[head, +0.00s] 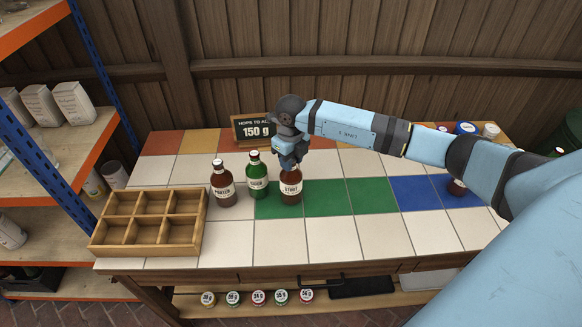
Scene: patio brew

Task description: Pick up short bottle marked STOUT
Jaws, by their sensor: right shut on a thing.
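The short brown bottle with the STOUT label (291,190) stands upright on the tiled table top, on the green tiles. My right gripper (290,160) is over its top and shut on it. The gripper hides the neck and cap of this bottle. My right arm reaches in from the right side across the table. My left gripper is not in view.
A green bottle (257,178) and a brown PORTER bottle (223,187) stand close on the left. An empty wooden crate (150,248) sits at the table's left end. A sign reading 150 g (255,130) stands behind. Tiles in front are clear.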

